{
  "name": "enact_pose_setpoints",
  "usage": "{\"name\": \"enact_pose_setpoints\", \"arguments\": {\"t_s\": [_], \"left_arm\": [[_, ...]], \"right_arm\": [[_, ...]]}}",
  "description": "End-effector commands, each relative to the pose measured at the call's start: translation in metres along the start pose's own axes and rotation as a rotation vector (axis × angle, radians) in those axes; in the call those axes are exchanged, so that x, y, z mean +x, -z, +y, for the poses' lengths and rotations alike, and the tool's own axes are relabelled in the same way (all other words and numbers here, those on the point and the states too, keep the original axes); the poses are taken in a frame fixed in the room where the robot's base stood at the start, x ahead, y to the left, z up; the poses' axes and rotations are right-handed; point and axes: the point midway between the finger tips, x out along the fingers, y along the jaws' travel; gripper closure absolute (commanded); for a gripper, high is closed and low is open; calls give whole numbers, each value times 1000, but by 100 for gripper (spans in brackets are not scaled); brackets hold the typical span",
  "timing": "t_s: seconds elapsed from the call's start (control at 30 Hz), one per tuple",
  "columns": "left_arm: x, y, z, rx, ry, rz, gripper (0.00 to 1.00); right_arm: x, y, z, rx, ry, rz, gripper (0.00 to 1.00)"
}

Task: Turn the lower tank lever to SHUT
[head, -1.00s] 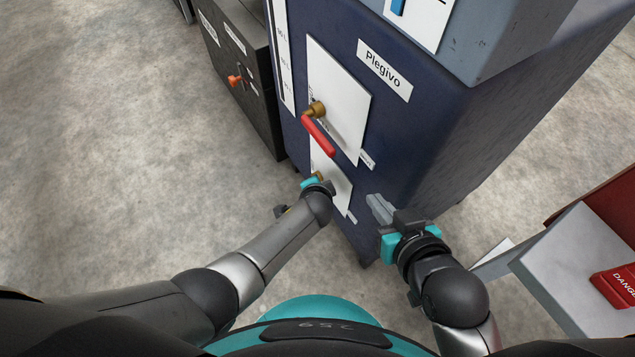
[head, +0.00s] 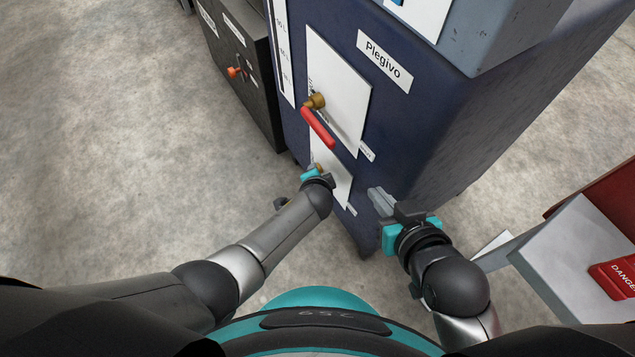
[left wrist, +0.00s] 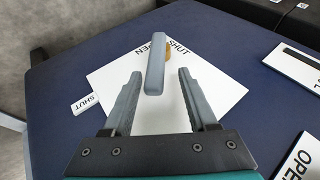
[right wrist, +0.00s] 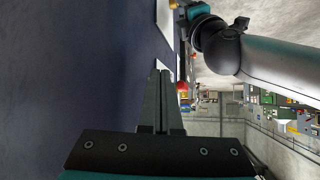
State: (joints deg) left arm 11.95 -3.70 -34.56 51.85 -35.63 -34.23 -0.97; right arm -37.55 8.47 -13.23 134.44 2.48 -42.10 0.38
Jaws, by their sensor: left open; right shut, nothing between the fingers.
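The lower tank lever (left wrist: 155,72) is a grey bar on a brass pivot, seen in the left wrist view. In the head view the left gripper hides most of this lever, leaving the lower plate (head: 342,184) partly visible. My right gripper (head: 374,192) is shut and empty beside the cabinet's front.
The blue cabinet (head: 425,130) labelled Plegivo carries an upper red lever (head: 318,128) above the left gripper. A dark cabinet (head: 240,95) with an orange knob stands left. A grey and red unit (head: 570,255) stands at the right. Open floor lies at the left.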

Motion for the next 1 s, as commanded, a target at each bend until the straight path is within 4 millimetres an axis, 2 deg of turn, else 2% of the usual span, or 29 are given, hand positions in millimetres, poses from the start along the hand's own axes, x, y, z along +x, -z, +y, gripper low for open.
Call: {"name": "enact_pose_setpoints", "arguments": {"t_s": [0.57,0.8,1.0], "left_arm": [[-26,0,-1,0,-1,0,42],[-52,1,-2,0,-1,-1,42],[-68,0,0,0,-2,-1,42]], "right_arm": [[-33,-18,32,-5,-94,-322,100],[-53,-39,50,14,-146,-533,100],[-38,-62,52,17,-143,-579,100]]}}
